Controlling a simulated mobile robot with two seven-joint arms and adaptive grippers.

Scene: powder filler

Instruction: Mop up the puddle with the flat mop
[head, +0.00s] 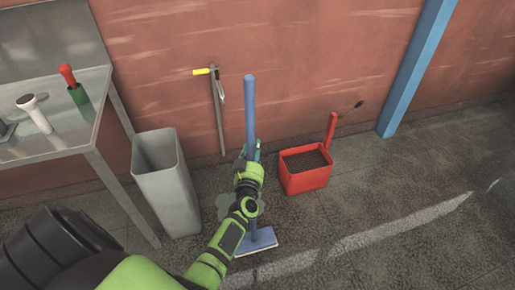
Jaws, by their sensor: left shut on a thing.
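The flat mop (249,105) stands nearly upright with its blue handle rising in front of the red wall. Its flat blue head (257,241) rests on the floor in front of my green left arm. My left gripper (251,152) is shut around the mop handle, partly hidden behind my own wrist. The puddle (223,207) shows as a grey-green patch on the floor beside my forearm, behind the mop head; my arm hides part of it. My right gripper is not in view.
A grey bin (167,185) stands left of the puddle, beside a metal table (95,135). A red bucket (305,172) stands to the right. A tool with a yellow grip (218,115) leans on the wall. Floor on the right is clear.

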